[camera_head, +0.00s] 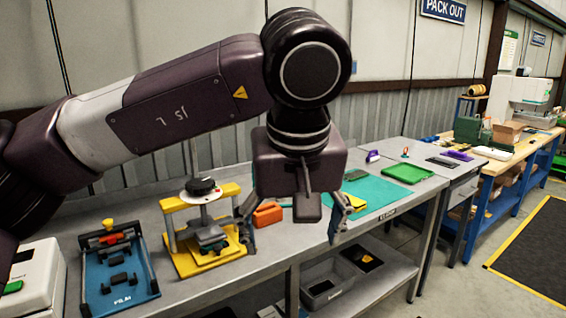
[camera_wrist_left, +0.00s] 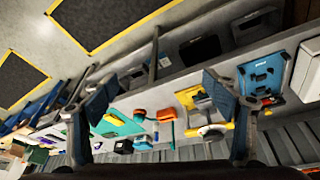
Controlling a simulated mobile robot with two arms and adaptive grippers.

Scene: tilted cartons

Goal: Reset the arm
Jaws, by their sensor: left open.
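My left arm (camera_head: 175,95) reaches in from the left in the head view and bends down at the wrist. My left gripper (camera_head: 290,236) hangs in front of the grey bench's front edge, with its two fingers spread wide apart. In the left wrist view the same gripper (camera_wrist_left: 160,100) shows nothing between its fingers. The palm and fingers hide part of the bench top. My right gripper is in neither view.
A yellow press fixture (camera_head: 208,258) and blue film holder (camera_head: 118,276) stand left of the gripper on the grey bench (camera_head: 265,262). An orange object (camera_head: 267,214) is close behind the left finger. A teal mat (camera_head: 372,192) and green tray (camera_head: 405,173) lie right. Grey bins (camera_head: 322,288) sit below.

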